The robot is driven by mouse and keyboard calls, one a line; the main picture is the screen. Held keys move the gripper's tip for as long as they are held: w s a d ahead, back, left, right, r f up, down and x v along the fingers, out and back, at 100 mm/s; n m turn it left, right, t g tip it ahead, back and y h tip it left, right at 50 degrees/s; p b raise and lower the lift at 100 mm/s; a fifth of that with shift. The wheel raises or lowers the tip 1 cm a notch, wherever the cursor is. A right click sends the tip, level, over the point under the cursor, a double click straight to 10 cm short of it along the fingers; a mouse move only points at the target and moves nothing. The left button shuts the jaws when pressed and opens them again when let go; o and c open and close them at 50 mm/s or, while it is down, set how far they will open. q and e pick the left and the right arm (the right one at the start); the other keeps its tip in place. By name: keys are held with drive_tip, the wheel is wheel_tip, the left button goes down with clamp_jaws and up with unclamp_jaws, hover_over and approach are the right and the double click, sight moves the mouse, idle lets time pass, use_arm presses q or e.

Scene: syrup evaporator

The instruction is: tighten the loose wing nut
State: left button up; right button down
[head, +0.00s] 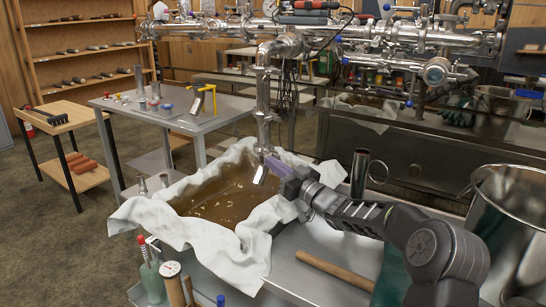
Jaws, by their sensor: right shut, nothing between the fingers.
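My right gripper (275,164) reaches in from the right, its fingers beside the lower end of a steel drain pipe (264,125). It is shut and holds nothing that I can see. I cannot make out a loose wing nut; it is too small to tell or hidden by the gripper or pipe. Whether the fingers touch the pipe is unclear. The pipe hangs down over a basin of brown syrup (215,200) lined with a white cloth (165,215). My left gripper is not in view.
Steel pipework (340,30) with valves runs across the back. A large steel pot (520,215) stands at the right. A wooden rod (335,270) lies on the front bench. A grey table (225,115) with small parts stands behind left. Bottles and a spool (171,269) stand at the front left.

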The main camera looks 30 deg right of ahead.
drive_tip(key=shift+f, duration=0.1)
idle(0.5)
wheel_tip(320, 180, up, 10)
drive_tip(key=p, duration=0.3)
drive_tip(key=c, duration=2.2)
unclamp_jaws()
